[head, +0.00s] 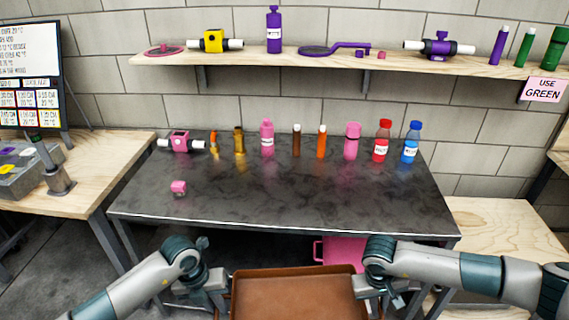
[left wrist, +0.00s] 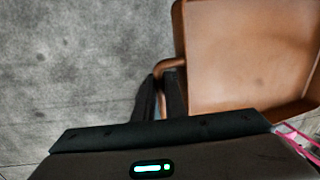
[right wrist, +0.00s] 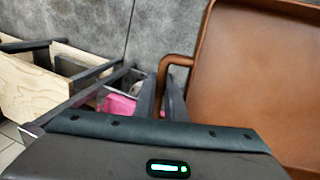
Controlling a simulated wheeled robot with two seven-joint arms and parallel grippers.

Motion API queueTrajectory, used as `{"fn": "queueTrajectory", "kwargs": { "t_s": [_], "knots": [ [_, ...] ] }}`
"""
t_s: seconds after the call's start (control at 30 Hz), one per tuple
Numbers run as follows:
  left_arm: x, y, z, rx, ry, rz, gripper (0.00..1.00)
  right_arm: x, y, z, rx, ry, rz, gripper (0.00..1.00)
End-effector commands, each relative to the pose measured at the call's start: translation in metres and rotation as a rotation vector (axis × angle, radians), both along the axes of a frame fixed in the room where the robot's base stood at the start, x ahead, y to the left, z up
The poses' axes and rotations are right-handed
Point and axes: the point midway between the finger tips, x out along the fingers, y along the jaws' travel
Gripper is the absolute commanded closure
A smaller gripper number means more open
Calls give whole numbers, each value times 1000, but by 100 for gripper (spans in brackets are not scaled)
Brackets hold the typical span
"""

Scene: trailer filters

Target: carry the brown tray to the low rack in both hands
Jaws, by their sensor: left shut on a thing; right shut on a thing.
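The brown tray (head: 292,297) is at the bottom centre of the head view, in front of the dark table, and looks empty. My left gripper (head: 222,290) is at its left side. In the left wrist view its fingers (left wrist: 161,98) are shut on the tray's side handle, with the tray (left wrist: 245,60) beside them. My right gripper (head: 368,290) is at the tray's right side. In the right wrist view its fingers (right wrist: 162,95) are shut on the other handle of the tray (right wrist: 250,80). The floor shows beneath the tray in both wrist views. I cannot make out the low rack.
Wooden benches stand left (head: 75,165) and right (head: 505,230). A wall shelf (head: 340,68) holds parts.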

Motion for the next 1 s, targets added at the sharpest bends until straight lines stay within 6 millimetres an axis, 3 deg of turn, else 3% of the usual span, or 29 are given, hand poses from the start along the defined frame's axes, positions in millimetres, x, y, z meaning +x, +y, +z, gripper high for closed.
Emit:
{"fn": "queueTrajectory", "kwargs": {
  "t_s": [0.13, 0.63, 1.0],
  "knots": [
    [1, 1, -9, 2, -1, 1, 100, 0, -2, -8, -3, -1, -2, 100],
    [0, 1, -7, 2, -1, 1, 100, 0, -2, -7, -3, -1, -2, 100],
    [-4, 1, 16, 1, -2, -1, 100, -4, -1, 16, -1, -1, -1, 100]
  ]
}}
